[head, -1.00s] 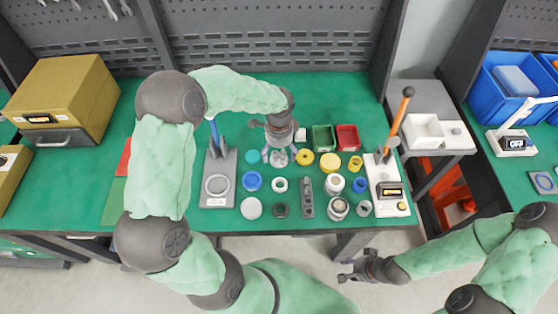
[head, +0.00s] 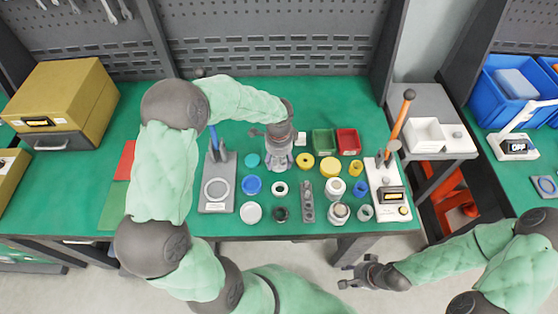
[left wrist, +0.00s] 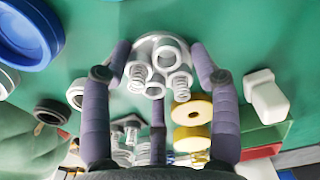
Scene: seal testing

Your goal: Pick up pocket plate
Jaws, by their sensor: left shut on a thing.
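The pocket plate (left wrist: 147,44) is a pale grey round piece carrying rings and small coil springs, seen in the left wrist view. My left gripper (head: 279,162) points down over the green bench, and its fingers close around the plate. In the left wrist view the fingers (left wrist: 158,85) stand on both sides of it, with a third one behind. In the head view the plate is mostly hidden by the fingers, and I cannot tell whether it is off the bench. My right gripper (head: 357,274) is empty in front of the bench, its fingers apart.
Several rings and caps crowd close by, including a blue ring (head: 252,184), a yellow ring (head: 305,161) and a white ring (head: 279,188). Green (head: 324,142) and red (head: 347,141) bins stand to the right. Lever presses stand left (head: 217,188) and right (head: 388,191).

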